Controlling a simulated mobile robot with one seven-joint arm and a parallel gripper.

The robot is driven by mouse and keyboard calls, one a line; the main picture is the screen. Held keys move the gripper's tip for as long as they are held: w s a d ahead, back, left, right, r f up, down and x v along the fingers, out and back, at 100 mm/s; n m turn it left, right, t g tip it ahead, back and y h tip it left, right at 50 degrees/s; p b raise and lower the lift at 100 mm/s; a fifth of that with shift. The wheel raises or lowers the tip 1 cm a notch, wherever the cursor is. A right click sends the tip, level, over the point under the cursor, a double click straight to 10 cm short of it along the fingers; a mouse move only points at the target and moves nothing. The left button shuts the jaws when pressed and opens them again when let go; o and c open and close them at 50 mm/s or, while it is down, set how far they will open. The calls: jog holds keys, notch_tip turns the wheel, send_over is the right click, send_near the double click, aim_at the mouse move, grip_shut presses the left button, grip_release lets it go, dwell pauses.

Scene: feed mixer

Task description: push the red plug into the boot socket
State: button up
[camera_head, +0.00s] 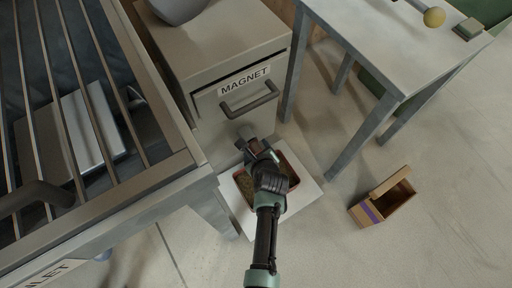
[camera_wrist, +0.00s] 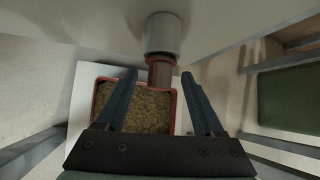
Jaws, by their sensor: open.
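The boot socket is a grey cylinder (camera_wrist: 163,34) on the cabinet's lower front; it also shows in the head view (camera_head: 245,131). The red plug (camera_wrist: 160,71) is a brownish-red piece meeting the socket's open end, in line with it; how deep it sits inside cannot be told. In the head view the plug (camera_head: 255,147) is partly covered by my gripper. My gripper (camera_wrist: 158,77) is open, with a fingertip on each side of the plug and a visible gap to each side.
A red tray (camera_head: 294,164) of brown grain lies on a white sheet (camera_head: 307,192) below my gripper. The MAGNET drawer (camera_head: 240,92) with its handle is above. A barred hopper (camera_head: 90,200) stands left, a table (camera_head: 375,50) right. An open box (camera_head: 383,198) lies on the floor.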

jog(key=p+v, duration=0.7)
jog(key=v, duration=0.5)
jog(key=shift+r+p, duration=0.2)
jog(key=shift+p, duration=0.15)
jog(key=shift+s, duration=0.1)
